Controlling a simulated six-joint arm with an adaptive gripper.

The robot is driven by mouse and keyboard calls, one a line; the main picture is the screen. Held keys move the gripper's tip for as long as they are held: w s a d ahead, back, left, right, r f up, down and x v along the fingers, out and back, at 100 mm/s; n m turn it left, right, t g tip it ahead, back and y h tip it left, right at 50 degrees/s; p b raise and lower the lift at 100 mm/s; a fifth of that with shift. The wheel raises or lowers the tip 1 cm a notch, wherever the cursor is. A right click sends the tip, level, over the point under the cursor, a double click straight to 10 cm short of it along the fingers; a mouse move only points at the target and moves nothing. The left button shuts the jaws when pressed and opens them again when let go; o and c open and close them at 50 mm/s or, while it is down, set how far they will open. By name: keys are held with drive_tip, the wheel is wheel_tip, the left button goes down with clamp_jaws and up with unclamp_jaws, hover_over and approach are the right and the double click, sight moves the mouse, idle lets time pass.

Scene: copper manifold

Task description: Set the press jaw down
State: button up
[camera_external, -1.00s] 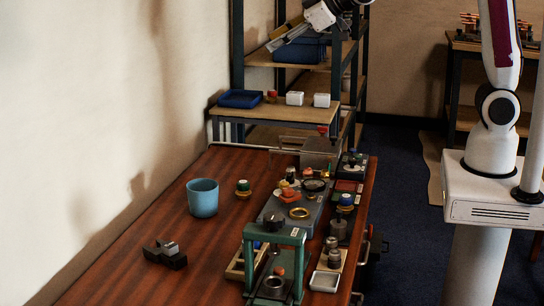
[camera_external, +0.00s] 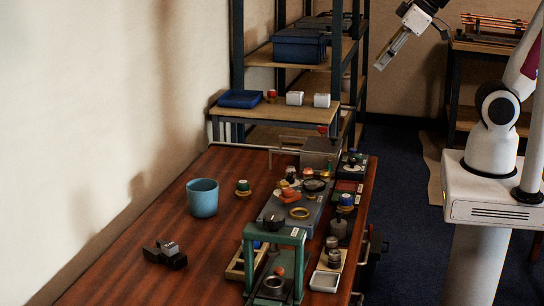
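A dark, angular two-part block (camera_external: 166,254) lies on the left front of the reddish wooden table (camera_external: 125,280). It looks like the press jaw, but I cannot be sure at this size. My gripper (camera_external: 381,64) is high in the air at the upper right, beyond the table's right edge and in front of the shelf rack. It points down and to the left, far from the dark block. I see no separate object in it, but its fingers are too small to tell open from shut.
A blue cup (camera_external: 202,198) stands on the table. A green press frame (camera_external: 274,236) and a grey tray (camera_external: 303,215) with several small parts fill the right side. A shelf rack (camera_external: 238,60) stands behind. The table's left part is largely clear.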

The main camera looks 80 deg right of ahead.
drive_tip(key=s+a+f+g+y, duration=0.1)
drive_tip(key=s+a+f, duration=0.1)
drive_tip(key=s, duration=0.7)
drive_tip(key=shift+a+f, duration=0.2)
drive_tip(key=shift+f, duration=0.55)
